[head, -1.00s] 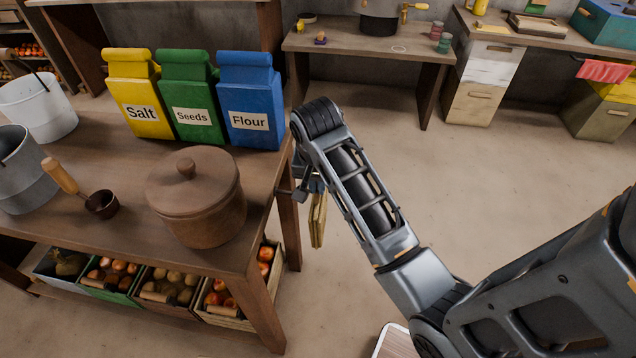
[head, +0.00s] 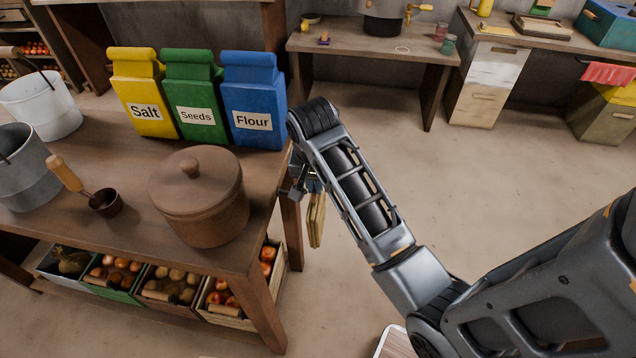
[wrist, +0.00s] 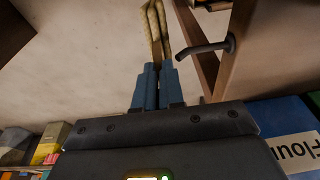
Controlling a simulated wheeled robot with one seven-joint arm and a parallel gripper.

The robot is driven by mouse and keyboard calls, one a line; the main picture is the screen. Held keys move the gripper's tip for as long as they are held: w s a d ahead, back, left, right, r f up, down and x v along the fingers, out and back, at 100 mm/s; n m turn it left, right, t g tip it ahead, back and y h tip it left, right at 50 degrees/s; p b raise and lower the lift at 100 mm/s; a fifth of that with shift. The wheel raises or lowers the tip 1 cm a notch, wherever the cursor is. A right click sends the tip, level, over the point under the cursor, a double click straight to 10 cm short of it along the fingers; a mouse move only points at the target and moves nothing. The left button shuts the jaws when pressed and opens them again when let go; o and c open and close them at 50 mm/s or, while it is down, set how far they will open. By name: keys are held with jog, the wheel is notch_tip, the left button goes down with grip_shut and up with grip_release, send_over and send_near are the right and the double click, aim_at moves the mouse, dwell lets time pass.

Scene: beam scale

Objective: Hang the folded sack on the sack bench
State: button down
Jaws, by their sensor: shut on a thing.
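The folded sack (head: 316,220) is a narrow tan strip hanging beside the right end of the sack bench (head: 262,225). In the wrist view the sack (wrist: 155,28) sticks out from between the blue fingertips of my gripper (wrist: 159,72), which is shut on it. A dark bent hook (wrist: 207,47) projects from the bench side in the wrist view, to the right of the sack and apart from it. In the head view my gripper (head: 308,182) is largely hidden behind my forearm, close to the bench's end.
Yellow Salt (head: 142,95), green Seeds (head: 195,98) and blue Flour (head: 253,103) sacks stand on the bench behind a lidded brown pot (head: 200,197). Crates of produce (head: 160,285) sit below. Open floor (head: 480,200) lies to the right.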

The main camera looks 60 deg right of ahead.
jog(key=shift+w+a, duration=0.3)
jog(key=shift+w, duration=0.5)
jog(key=shift+w+a, duration=0.25)
jog(key=shift+w, duration=0.5)
jog(key=shift+w+a, duration=0.3)
jog(key=shift+w, duration=0.5)
jog(key=shift+f, duration=0.85)
